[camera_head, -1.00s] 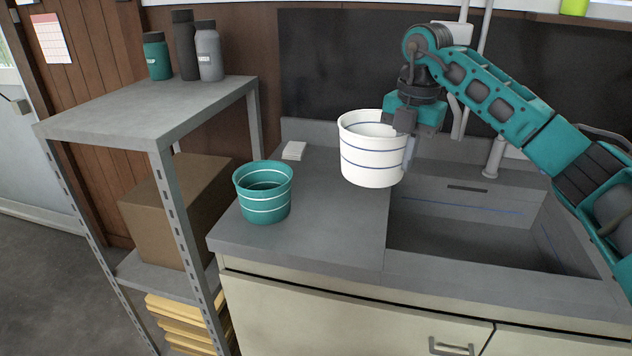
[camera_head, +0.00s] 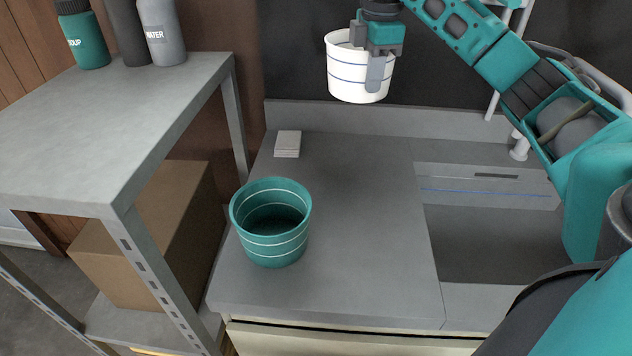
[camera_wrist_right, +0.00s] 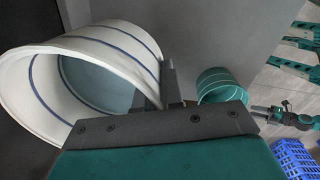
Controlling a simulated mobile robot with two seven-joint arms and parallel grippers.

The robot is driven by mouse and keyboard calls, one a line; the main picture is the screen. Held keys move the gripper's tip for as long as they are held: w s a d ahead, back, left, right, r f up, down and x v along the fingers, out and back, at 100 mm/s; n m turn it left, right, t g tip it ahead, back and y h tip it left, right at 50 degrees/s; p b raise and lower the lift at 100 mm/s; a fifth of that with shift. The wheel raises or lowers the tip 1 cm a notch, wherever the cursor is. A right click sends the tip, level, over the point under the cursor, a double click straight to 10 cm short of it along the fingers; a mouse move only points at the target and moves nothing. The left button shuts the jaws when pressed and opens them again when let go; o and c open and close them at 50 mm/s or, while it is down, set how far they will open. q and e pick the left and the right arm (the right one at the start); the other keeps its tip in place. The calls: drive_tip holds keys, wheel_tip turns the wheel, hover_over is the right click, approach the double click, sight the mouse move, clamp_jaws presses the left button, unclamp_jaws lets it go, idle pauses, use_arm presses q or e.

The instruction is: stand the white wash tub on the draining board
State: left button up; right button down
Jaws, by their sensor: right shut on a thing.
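The white wash tub (camera_head: 350,76) with thin blue lines hangs upright in the air at the back of the counter. My right gripper (camera_head: 378,68) is shut on the tub's right-hand wall and holds it above the draining board (camera_head: 350,220), apart from it. In the right wrist view the tub (camera_wrist_right: 120,40) fills the upper left, with one finger along its wall. My left gripper is not seen in the head view; in the right wrist view an arm end shows at the right, too small to read.
A teal tub (camera_head: 275,245) with white lines stands on the draining board's left front. A small pale stack (camera_head: 287,144) lies behind it. The sink basin (camera_head: 490,245) is to the right. A grey shelf (camera_head: 120,110) with bottles stands left. The board's middle is clear.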

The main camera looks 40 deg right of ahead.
drive_tip(key=shift+w+f, duration=0.2)
drive_tip(key=shift+w, duration=0.05)
wheel_tip(320, 180, down, 19)
drive_tip(key=shift+s+f+b, duration=0.1)
drive_tip(key=shift+f+b, duration=0.1)
drive_tip(key=shift+b, duration=0.3)
drive_tip(key=shift+f, duration=0.1)
drive_tip(key=c, duration=1.7)
unclamp_jaws()
drive_tip(key=shift+f, duration=0.1)
drive_tip(key=o, duration=0.4)
